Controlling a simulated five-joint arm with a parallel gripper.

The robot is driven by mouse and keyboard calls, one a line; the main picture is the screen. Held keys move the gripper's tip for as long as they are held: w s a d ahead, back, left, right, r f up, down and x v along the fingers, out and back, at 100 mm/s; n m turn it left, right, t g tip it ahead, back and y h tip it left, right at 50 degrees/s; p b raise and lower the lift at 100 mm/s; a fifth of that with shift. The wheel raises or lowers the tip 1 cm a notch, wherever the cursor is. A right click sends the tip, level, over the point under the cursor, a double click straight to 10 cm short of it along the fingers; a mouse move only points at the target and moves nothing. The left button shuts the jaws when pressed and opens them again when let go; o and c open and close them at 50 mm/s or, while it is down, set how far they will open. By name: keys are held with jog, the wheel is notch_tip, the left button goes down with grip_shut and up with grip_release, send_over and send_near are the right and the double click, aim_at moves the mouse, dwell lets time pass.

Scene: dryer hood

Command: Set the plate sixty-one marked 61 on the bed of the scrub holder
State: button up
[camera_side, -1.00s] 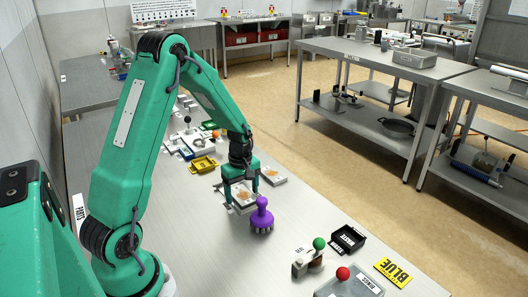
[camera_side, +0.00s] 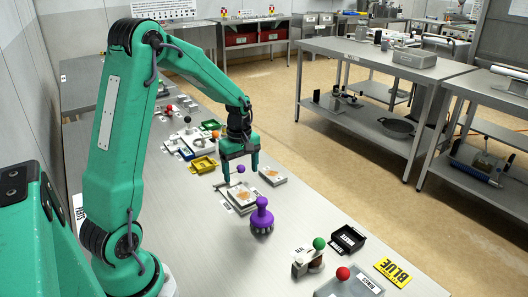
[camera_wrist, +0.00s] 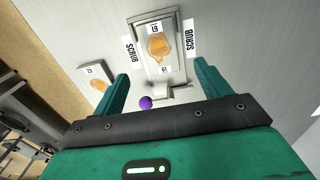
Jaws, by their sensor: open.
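A pale plate (camera_wrist: 158,43) with an orange-brown stain lies on the scrub holder (camera_wrist: 144,69), between two SCRUB labels in the wrist view. Its small label appears to read 61 upside down. In the side view the plate (camera_side: 242,194) lies flat on the holder. The holder's purple ball knob (camera_wrist: 145,102) stands beside the plate's near end; it also shows in the side view (camera_side: 241,169). My gripper (camera_side: 241,177) is open and empty above the holder, fingers pointing down, clear of the plate.
A second stained plate (camera_side: 272,175) on a block stands just right of the holder; its mark is too small to read surely. A purple brush (camera_side: 261,215) stands in front. A yellow tray (camera_side: 204,165) is behind. A black tray (camera_side: 348,239) sits front right.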

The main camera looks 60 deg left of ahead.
jog(key=shift+r, duration=2)
jog(key=s+d+r+m+t, duration=0.2)
jog(key=s+d+r+m, duration=0.3)
jog(key=s+d+m, duration=0.2)
jog(key=s+d+r+m+t, duration=0.3)
jog(key=s+d+r+m, duration=0.3)
jog(key=d+m, duration=0.5)
jog(key=shift+s+r+t, duration=0.3)
jog(key=shift+s, duration=0.75)
